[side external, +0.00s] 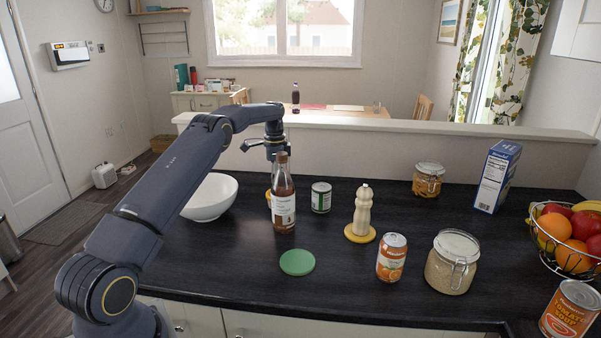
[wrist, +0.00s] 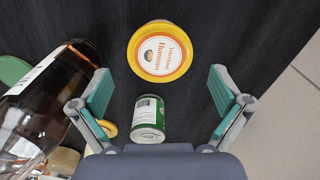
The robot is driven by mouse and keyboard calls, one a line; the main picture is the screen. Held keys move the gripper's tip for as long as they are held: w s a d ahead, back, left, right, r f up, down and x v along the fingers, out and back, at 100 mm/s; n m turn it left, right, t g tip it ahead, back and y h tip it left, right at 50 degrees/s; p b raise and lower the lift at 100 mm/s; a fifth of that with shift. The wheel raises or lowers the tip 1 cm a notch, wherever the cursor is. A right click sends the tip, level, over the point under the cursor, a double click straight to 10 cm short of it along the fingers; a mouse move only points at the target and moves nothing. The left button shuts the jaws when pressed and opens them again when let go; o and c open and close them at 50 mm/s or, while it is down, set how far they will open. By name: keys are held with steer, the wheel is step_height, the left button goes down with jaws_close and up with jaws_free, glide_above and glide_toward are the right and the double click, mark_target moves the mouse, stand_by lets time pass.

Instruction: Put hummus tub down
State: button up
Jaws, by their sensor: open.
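The hummus tub (wrist: 160,52) has an orange-yellow rim and a white label reading Hummus. It is on the dark worktop in the wrist view, ahead of and between my open fingers, touching neither. In the side view only a yellow sliver of the tub (side external: 268,194) shows behind the dark bottle. My gripper (wrist: 157,92) is open and empty. In the side view my gripper (side external: 267,150) is above the worktop, behind the bottle, partly hidden by it.
The tall bottle (side external: 283,204) stands close by, with a green-labelled can (side external: 321,198) beside it. A green disc (side external: 297,262) lies bare in front. A pepper mill (side external: 363,210) stands on a yellow disc; a white bowl (side external: 210,199) is left. Dark worktop (side external: 225,262) is clear front left.

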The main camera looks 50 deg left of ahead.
step_height(320, 180, up, 6)
steer(key=shift+r, duration=0.2)
steer(key=shift+d, duration=0.1)
